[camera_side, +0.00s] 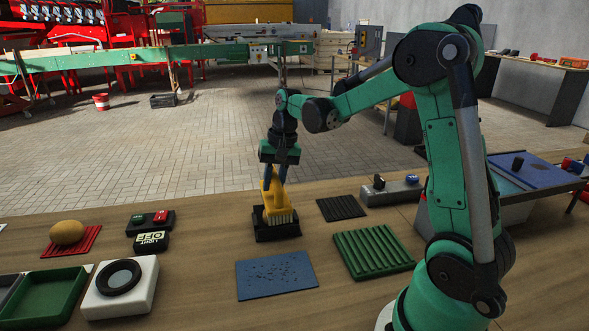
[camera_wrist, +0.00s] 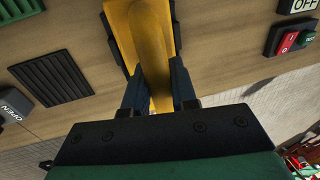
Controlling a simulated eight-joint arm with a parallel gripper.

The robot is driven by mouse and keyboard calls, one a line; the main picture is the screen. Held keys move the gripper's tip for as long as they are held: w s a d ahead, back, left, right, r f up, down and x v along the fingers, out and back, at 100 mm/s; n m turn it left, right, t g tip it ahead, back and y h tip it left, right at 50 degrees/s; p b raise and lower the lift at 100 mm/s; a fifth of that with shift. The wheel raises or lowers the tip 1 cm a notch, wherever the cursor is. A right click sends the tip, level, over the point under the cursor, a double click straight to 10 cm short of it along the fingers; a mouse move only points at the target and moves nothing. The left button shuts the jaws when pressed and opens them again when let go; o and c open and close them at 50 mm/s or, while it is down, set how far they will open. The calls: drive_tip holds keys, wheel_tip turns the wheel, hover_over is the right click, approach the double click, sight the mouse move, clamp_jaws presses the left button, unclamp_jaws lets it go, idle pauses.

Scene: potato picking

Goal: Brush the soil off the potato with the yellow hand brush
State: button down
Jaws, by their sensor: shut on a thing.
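The yellow hand brush (camera_side: 271,204) stands at the black holder (camera_side: 279,236) in the middle of the bench, its pale bristles showing just above the holder. I cannot tell whether the brush touches it. My gripper (camera_side: 275,179) points down from above and is shut on the brush's handle. In the wrist view the brush (camera_wrist: 148,38) lies between the two dark fingers of my gripper (camera_wrist: 158,82). The tan potato (camera_side: 67,232) rests on a ribbed red mat (camera_side: 82,246) at the far left. Soil on it is too small to tell.
A blue mat (camera_side: 262,284) with dark specks lies in front of the brush. A ribbed green mat (camera_side: 373,252) and black mat (camera_side: 341,208) lie to the right. A switch box (camera_side: 150,221), white block with round dial (camera_side: 121,282) and green tray (camera_side: 44,294) stand left.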

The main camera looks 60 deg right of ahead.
drive_tip(key=shift+w+d, duration=0.75)
drive_tip(key=shift+s+a+f, duration=0.15)
drive_tip(key=shift+s+a, duration=0.55)
drive_tip(key=shift+a, duration=0.05)
drive_tip(key=shift+r, duration=3.55)
drive_tip(key=shift+f, duration=0.1)
drive_tip(key=shift+f, duration=2.8)
drive_tip(key=shift+f, duration=0.6)
